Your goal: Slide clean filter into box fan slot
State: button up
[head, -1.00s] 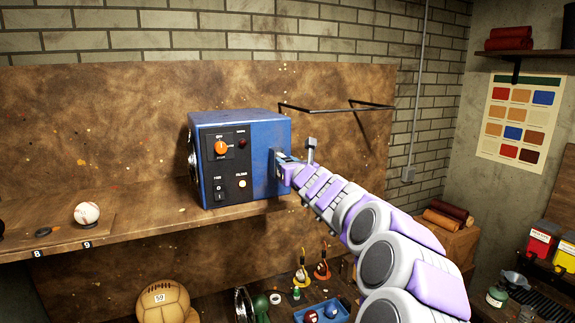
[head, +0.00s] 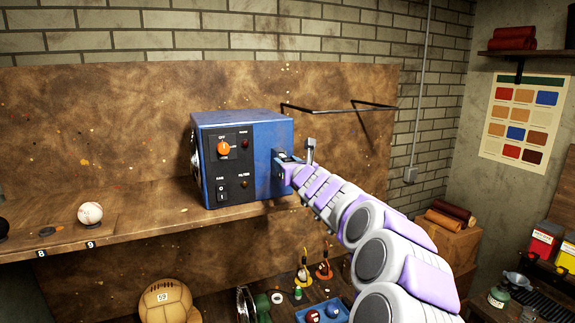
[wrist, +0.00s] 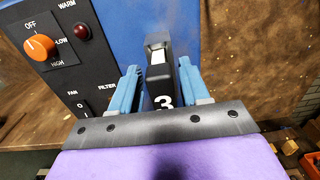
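The blue box fan (head: 264,158) stands on the wooden shelf, with its control panel facing me. The orange knob (head: 224,148) points near OFF. The FILTER lamp (head: 243,183) is dark. My gripper (head: 284,164) is at the fan's right side. In the wrist view, my gripper's blue fingers (wrist: 160,92) stand close on both sides of a dark piece marked 3 (wrist: 163,88), seemingly the filter's end or handle. This piece meets a dark slot frame (wrist: 158,45) on the blue wall. The rest of the filter is hidden, and its depth in the slot cannot be seen.
A black wire bracket (head: 340,107) sticks out from the back board, above and right of the fan. A baseball (head: 90,213) sits on the shelf at left. A tan ball (head: 166,301) and a blue tray (head: 322,312) are below. The shelf left of the fan is mostly clear.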

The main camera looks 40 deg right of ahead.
jog(key=shift+o, duration=1.2)
jog(key=b+v, duration=0.4)
jog(key=v, duration=1.3)
jog(key=shift+s, duration=0.25)
jog(key=shift+f, duration=0.1)
